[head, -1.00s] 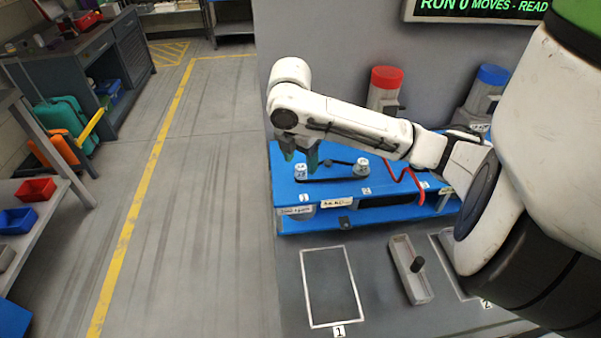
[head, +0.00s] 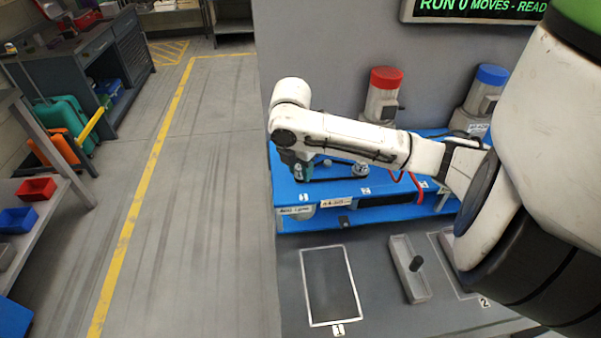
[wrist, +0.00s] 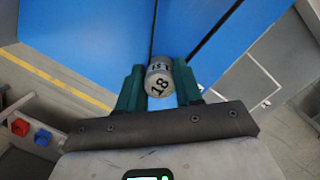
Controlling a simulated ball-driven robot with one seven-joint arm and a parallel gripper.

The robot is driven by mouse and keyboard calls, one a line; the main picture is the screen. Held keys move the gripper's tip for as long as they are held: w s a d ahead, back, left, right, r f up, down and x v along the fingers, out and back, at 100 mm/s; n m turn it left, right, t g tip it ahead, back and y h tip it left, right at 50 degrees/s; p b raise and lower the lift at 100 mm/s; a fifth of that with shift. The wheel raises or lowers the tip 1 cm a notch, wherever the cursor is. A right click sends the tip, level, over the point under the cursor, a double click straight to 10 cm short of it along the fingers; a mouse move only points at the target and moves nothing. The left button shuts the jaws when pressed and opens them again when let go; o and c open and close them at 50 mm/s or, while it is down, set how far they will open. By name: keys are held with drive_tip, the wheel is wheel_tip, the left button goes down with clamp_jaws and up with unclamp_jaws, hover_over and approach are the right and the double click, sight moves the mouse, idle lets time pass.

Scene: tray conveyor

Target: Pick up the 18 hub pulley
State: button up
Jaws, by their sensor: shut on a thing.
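The hub pulley marked 18 (wrist: 159,84) is a small silver-grey cylinder with black figures, seen in the wrist view between two green fingers. My gripper (wrist: 160,88) is shut on it, with one finger at each side. In the head view my gripper (head: 296,166) is down at the left end of the blue conveyor (head: 400,213), and it largely hides the pulley there. I cannot tell whether the pulley still touches the conveyor.
Red-topped (head: 384,98) and blue-topped (head: 484,95) units stand behind. In front are an empty white-outlined area (head: 330,285) and a grey tray (head: 398,258) with a black peg.

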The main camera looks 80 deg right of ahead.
drive_tip(key=c, duration=0.3)
drive_tip(key=shift+c, duration=0.2)
drive_tip(key=shift+r, duration=0.1)
